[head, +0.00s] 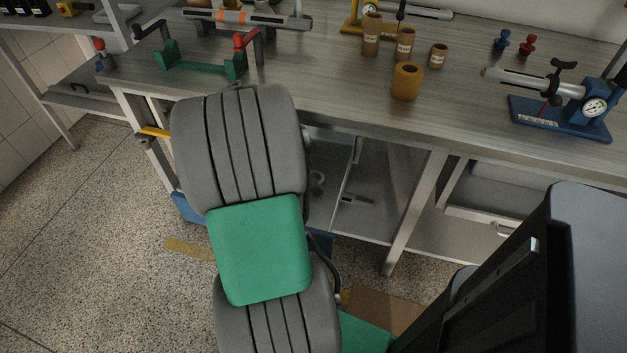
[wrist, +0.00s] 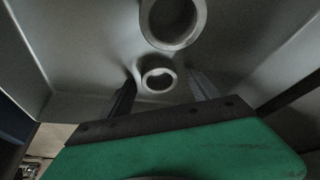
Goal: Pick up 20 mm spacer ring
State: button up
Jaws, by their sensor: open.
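Two grey ring-shaped parts lie in a grey metal tray or compartment in the wrist view: a larger ring (wrist: 173,44) at the top and a smaller ring (wrist: 158,88) below it. No size marking is readable, so I cannot tell which is 20 mm. My gripper (wrist: 160,76) is open, with its two dark fingers on either side of the smaller ring. I cannot tell whether the fingers touch it. In the head view my arm hides the gripper, and neither ring can be made out clearly.
Grey walls (wrist: 60,50) of the compartment rise beside the fingers. A metal workbench (head: 340,105) stands above open under-bench space, with a leg (head: 415,210) and a drawer (head: 490,217) to the right. Brown cylinders (head: 406,82) and a blue gauge fixture (head: 560,118) stand on top.

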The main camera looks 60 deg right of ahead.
jog(key=shift+c, duration=0.4)
jog(key=c, duration=1.3)
